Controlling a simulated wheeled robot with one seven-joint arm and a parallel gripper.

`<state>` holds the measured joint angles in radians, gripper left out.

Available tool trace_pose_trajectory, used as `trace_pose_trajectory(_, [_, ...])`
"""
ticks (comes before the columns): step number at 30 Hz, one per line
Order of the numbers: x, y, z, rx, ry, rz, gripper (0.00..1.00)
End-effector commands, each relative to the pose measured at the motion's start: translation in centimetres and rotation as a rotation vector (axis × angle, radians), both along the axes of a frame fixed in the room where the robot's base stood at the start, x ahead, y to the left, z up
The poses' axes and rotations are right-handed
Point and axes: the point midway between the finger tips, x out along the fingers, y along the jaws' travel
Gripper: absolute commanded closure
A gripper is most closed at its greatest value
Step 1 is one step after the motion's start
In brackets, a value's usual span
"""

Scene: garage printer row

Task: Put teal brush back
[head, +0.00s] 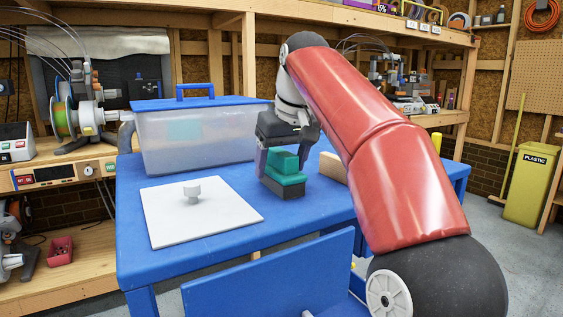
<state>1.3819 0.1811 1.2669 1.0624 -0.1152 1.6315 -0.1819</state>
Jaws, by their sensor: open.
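The teal brush (284,179) is a blocky teal piece with a dark grey underside. It stands upright on the blue table (165,262), right of the white plate. My gripper (285,160) points down right over it, with a finger to each side of its upper part. The fingers are open, and I cannot tell whether they touch the brush. The far side of the brush is hidden.
A white plate (170,222) with a small grey knob (192,191) lies at the table's left. A translucent box (215,138) with a blue lid stands behind. A tan block (334,168) sits right of the brush, partly behind my red arm.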

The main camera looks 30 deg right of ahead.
Motion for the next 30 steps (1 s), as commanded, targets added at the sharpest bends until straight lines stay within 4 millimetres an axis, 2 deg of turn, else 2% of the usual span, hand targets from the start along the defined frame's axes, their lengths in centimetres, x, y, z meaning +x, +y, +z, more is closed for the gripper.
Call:
trace_pose_trajectory(9, [0.0,-0.1,0.2,0.001,-0.001,-0.001,0.30])
trace_pose_trajectory(12, [-0.8,0.1,2.5,-0.001,-0.003,0.001,0.30])
trace_pose_trajectory(21, [-3.0,0.9,6.5,0.001,-0.002,0.004,0.30])
trace_pose_trajectory(30, [-3.4,0.8,7.1,0.001,0.001,0.000,0.30])
